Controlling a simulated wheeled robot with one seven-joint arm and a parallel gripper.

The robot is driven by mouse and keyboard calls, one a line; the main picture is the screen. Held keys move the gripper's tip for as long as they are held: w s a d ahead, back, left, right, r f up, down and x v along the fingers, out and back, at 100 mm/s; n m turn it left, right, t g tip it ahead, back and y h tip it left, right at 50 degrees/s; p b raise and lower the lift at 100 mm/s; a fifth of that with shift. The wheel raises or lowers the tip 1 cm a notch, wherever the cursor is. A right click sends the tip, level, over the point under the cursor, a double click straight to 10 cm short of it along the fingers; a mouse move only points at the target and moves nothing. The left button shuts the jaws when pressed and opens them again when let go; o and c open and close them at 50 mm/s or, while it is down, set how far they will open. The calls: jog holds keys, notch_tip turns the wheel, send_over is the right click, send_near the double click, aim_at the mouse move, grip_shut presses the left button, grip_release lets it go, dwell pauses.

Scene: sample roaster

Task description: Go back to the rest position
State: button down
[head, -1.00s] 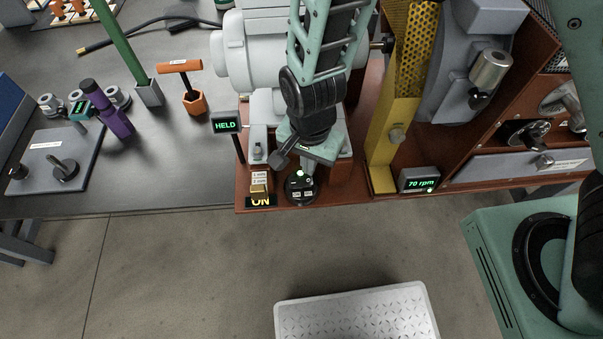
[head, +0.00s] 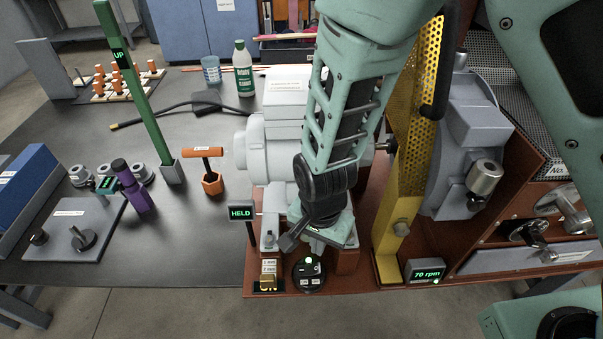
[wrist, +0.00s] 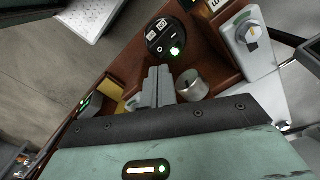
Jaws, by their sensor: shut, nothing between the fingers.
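My gripper (head: 312,240) hangs low over the front of the red-brown machine base (head: 350,284), in front of the pale grey motor housing (head: 262,150). In the wrist view its two grey fingers (wrist: 157,86) are together with nothing between them. They point toward a round black switch unit (wrist: 168,38) with a lit green light, which also shows just below my gripper in the head view (head: 308,272). Whether the fingers touch anything is hard to tell. My arm hides part of the motor housing.
A yellow perforated guard (head: 411,130) stands close right of my arm. A small display (head: 241,212) reads HELD; another (head: 426,271) reads 70 rpm. A green post (head: 138,95), orange T-handle (head: 211,170) and purple handle (head: 131,187) stand on the dark bench at left.

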jog(key=s+d+r+n, duration=0.4)
jog(key=r+n, duration=0.3)
jog(key=r, duration=0.3)
jog(key=s+d+r+n, duration=0.4)
jog(key=s+r+n, duration=0.3)
jog(key=r, duration=0.3)
jog(key=shift+r+y, duration=0.3)
jog(key=shift+s, duration=0.1)
